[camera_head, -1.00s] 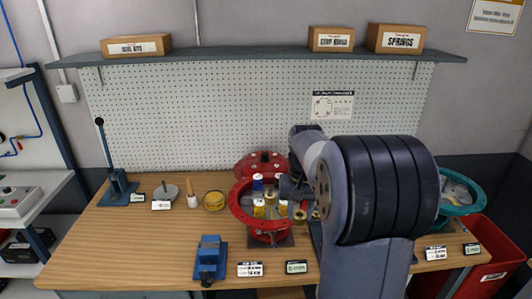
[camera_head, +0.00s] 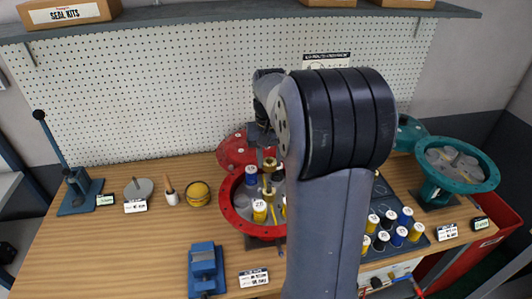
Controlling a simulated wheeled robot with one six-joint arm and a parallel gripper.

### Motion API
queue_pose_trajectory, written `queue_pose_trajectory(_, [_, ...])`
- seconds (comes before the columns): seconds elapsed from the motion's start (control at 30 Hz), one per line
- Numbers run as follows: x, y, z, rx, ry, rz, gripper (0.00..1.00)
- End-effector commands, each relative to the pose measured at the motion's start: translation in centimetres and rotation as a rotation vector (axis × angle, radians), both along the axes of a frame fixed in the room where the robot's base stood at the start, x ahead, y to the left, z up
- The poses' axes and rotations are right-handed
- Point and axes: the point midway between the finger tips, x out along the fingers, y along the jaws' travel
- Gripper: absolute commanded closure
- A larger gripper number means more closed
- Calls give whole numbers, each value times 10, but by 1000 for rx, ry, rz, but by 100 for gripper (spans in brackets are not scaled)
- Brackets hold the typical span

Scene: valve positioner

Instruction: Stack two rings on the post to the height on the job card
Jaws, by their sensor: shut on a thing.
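A thin upright post (camera_head: 136,181) stands on a round grey base (camera_head: 139,191) at the left of the bench. Nothing can be made out on it. My gripper (camera_head: 269,157) hangs over the red round housing (camera_head: 237,212), partly behind my arm. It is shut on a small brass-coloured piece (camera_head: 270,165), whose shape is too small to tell. Inside the housing stand a blue piece (camera_head: 251,175) and a yellow piece (camera_head: 259,211) with white tops. Small cards lie by the post (camera_head: 135,206) and at the front (camera_head: 253,277). Their print is unreadable.
A dark tray (camera_head: 420,243) with several blue, yellow and black pieces lies right of my arm. A teal housing (camera_head: 454,165) stands farther right. A blue vise (camera_head: 205,268), a yellow round item (camera_head: 199,194) and a lever tool (camera_head: 75,187) stand left. The front-left bench is clear.

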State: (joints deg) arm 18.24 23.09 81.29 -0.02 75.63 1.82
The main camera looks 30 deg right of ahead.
Motion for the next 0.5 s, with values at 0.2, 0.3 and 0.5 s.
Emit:
queue_pose_trajectory(0.2, [0, 0, -13, 0, 0, 0, 91])
queue_pose_trajectory(0.3, [0, 0, -20, 0, 0, 0, 91])
queue_pose_trajectory(0.5, [0, 0, -35, 0, 0, 0, 91])
